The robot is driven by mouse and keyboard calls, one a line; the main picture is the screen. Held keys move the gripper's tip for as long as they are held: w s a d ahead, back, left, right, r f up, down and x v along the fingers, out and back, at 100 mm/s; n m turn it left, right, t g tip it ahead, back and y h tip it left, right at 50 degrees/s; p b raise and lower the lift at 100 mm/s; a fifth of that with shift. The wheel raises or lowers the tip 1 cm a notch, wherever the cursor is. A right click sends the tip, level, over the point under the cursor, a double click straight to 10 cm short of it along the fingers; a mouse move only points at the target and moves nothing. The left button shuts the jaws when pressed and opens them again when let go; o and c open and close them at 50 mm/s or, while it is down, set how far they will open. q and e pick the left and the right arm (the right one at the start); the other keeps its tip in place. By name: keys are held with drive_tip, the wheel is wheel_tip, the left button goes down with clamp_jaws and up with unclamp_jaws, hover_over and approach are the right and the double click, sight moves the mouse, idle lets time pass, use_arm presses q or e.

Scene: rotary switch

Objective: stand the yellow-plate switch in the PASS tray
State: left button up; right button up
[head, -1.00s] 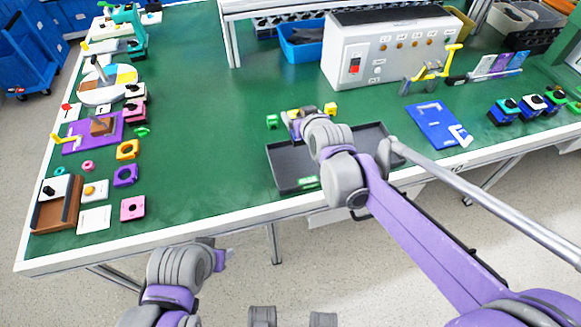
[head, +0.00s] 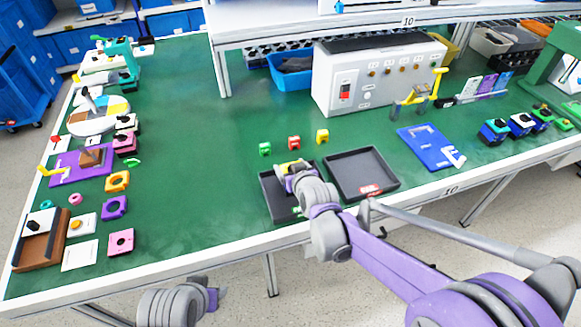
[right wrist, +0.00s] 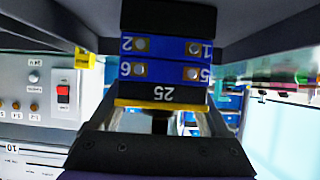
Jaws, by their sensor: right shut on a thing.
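The yellow-plate switch (right wrist: 160,75) fills the middle of the right wrist view. Its blue body carries white numbers, with a black "25" strip and a thin yellow plate edge below. My right gripper (head: 288,167) is shut on it; in the head view only a bit of yellow shows at the jaws. The gripper is over the left black tray (head: 276,207), which has a small green label partly hidden by my arm. I cannot read the label, nor tell whether the switch touches the tray. My left arm shows at the bottom of the head view, its jaws out of sight.
A second black tray (head: 362,173) with a red label stands to the right. Green (head: 264,149), red (head: 294,143) and yellow (head: 322,136) blocks stand behind the trays. A grey test box (head: 375,80) is farther back.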

drive_tip(key=shift+f, duration=0.1)
drive_tip(key=o, duration=1.4)
drive_tip(key=shift+o, duration=0.2)
drive_tip(key=shift+s+r, duration=0.1)
drive_tip(key=shift+r, duration=0.15)
drive_tip(key=p+v, duration=0.1)
drive_tip(key=v, duration=1)
drive_tip(key=shift+s+d+p, duration=0.15)
drive_tip(key=shift+s+p, duration=0.15)
drive_tip(key=shift+s, duration=0.1)
drive_tip(key=s+d+f+m+g+h, duration=0.1)
drive_tip(key=s+d, duration=0.3)
drive_tip(key=s, duration=0.4)
drive_tip(key=s+d+f+m+g+h, duration=0.1)
drive_tip(key=s+d+f+g, duration=0.2)
drive_tip(key=s+d, duration=0.2)
drive_tip(key=s+d+f+m+g+h, duration=0.1)
drive_tip(key=s+d, duration=0.4)
drive_tip(key=s, duration=0.5)
drive_tip(key=shift+s+d+f+m+g+h, duration=0.2)
drive_tip(key=shift+s+f+m+g+h, duration=0.15)
drive_tip(key=shift+f+g, duration=0.6)
